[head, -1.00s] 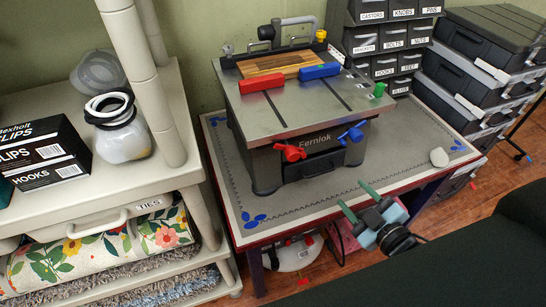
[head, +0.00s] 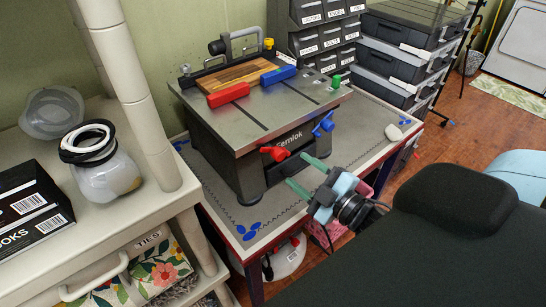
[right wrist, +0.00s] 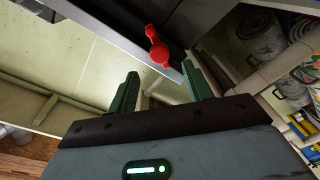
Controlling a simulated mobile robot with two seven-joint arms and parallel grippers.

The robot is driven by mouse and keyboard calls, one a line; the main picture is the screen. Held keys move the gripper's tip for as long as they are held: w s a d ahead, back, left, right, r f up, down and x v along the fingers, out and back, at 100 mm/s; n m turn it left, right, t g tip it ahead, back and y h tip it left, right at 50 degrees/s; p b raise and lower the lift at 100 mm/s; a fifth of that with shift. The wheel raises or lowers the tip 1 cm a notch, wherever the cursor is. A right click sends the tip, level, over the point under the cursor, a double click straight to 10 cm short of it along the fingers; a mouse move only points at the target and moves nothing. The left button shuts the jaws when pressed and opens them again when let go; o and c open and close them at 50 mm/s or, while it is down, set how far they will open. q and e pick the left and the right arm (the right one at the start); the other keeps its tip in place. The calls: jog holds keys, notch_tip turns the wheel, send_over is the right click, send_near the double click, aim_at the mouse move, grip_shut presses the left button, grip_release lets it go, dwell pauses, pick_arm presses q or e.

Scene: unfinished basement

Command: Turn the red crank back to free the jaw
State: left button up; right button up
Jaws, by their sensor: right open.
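The red crank (head: 275,153) sits on the front of the grey Fernlok bench machine (head: 292,138), left of a blue crank (head: 324,124). It also shows in the right wrist view (right wrist: 157,46), just beyond the fingertips. A red jaw (head: 228,95) and a blue jaw (head: 278,75) lie on the machine's top, in front of a wooden board (head: 237,74). My right gripper (head: 306,174), with green fingers, is open and empty in front of the machine, below and right of the red crank and apart from it. My left gripper is not in view.
The machine stands on a table with a pale mat (head: 232,211). A cream shelf unit (head: 131,217) with a jar (head: 106,172) is close on the left. Drawer bins (head: 318,38) and stacked black crates (head: 405,55) stand behind right.

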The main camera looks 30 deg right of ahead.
aim_at(282, 157)
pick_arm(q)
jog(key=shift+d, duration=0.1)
pick_arm(e)
jog(key=shift+w+d, duration=0.1)
jog(key=shift+w, duration=0.05)
jog(key=w, duration=0.4)
jog(key=w+a+p, duration=0.1)
jog(key=shift+w+r, duration=0.1)
jog(key=shift+w, duration=0.3)
jog(key=shift+w+a, duration=0.15)
jog(key=shift+w, duration=0.65)
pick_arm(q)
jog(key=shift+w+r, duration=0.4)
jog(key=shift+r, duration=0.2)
